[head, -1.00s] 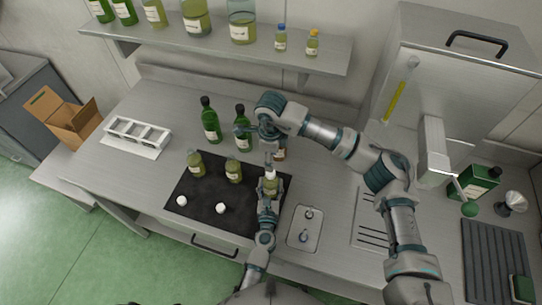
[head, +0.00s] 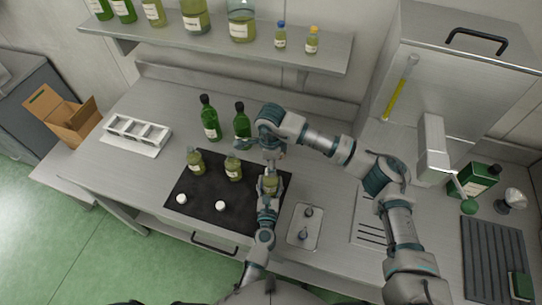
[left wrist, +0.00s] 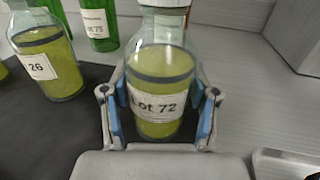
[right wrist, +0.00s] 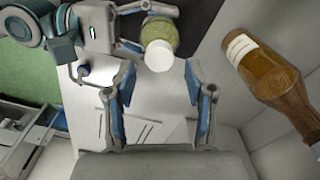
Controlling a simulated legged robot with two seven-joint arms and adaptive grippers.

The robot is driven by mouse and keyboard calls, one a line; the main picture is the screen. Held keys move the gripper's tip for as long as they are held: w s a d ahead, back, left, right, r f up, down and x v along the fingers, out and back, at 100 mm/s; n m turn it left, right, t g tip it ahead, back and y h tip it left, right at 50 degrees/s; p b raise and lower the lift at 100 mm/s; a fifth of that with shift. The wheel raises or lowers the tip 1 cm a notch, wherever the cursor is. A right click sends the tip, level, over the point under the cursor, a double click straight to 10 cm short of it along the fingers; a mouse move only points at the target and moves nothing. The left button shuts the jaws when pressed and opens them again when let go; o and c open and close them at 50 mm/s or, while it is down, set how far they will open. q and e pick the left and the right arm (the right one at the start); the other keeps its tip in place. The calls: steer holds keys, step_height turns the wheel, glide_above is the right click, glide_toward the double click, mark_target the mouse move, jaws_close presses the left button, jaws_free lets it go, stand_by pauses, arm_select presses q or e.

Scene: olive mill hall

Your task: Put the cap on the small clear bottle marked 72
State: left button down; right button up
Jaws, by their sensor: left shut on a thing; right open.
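The small clear bottle marked 72 (left wrist: 163,75), with yellow-green liquid, stands upright between the blue-padded fingers of my left gripper (left wrist: 160,112), which is shut on it. In the head view the bottle (head: 270,184) is at the right of the dark mat. A white cap (right wrist: 159,55) shows over the bottle's mouth in the right wrist view; I cannot tell if it is fully seated. My right gripper (right wrist: 160,80) is open and empty, its fingers apart from the cap. In the head view it (head: 273,152) is just above and behind the bottle.
Two white caps (head: 181,198) (head: 220,206) lie on the dark mat (head: 215,190). Two similar bottles (head: 195,162) (head: 233,168) stand there. Green bottles (head: 210,120) (head: 242,122) stand behind. A brown bottle (right wrist: 265,80) is close on the right wrist view's right. A white rack (head: 137,132) stands left.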

steer(key=shift+f, duration=1.6)
jaws_close()
steer(key=shift+m, duration=0.4)
steer(key=shift+o, duration=0.8)
jaws_free()
steer(key=shift+r, duration=0.1)
step_height(320, 180, up, 12)
